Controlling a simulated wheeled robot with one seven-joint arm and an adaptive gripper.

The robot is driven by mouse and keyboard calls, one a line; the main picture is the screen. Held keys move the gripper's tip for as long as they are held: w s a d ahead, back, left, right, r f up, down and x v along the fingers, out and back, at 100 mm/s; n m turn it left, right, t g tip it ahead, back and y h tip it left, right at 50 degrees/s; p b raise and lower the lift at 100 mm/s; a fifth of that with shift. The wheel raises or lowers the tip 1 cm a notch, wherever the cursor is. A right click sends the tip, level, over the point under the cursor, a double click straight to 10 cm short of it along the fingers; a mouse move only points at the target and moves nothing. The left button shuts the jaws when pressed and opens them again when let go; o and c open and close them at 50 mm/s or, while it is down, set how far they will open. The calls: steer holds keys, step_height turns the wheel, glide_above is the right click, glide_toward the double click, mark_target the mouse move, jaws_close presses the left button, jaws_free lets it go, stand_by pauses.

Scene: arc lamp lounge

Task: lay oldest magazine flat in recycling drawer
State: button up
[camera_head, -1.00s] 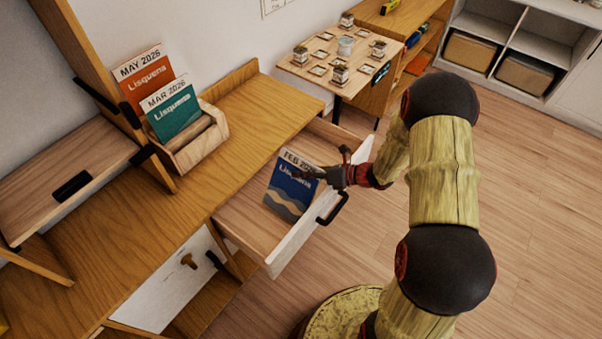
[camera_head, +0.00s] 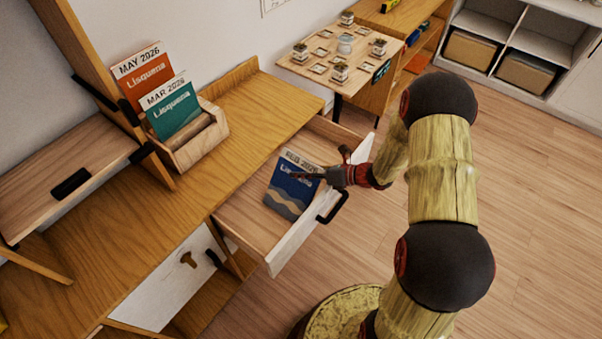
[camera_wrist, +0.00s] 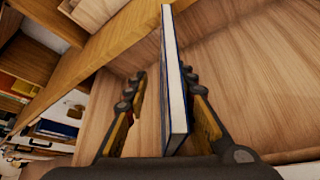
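The FEB 2026 magazine (camera_head: 291,190), blue with pale wave bands, is in the pulled-out drawer (camera_head: 292,241), tilted up rather than flat. Its lower edge is low in the drawer; whether it touches the floor is unclear. My gripper (camera_head: 322,175) reaches over the drawer front at the magazine's right upper edge. In the wrist view the magazine (camera_wrist: 175,90) stands edge-on between my fingers (camera_wrist: 168,85). There is a clear gap to the left finger, and the right finger is very close to it or touching. The MAR 2026 (camera_head: 174,112) and MAY 2026 (camera_head: 145,80) magazines stand in a wooden holder (camera_head: 200,150).
The desk top (camera_head: 250,110) lies left of and above the drawer. The drawer's black handle (camera_head: 333,207) is on its front below my gripper. A small table (camera_head: 318,80) with several little pots stands behind. Floor to the right is clear.

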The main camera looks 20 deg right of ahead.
steer(key=shift+o, duration=0.4)
steer(key=v, duration=1.2)
steer(key=shift+a, duration=0.1)
stand_by(0.4)
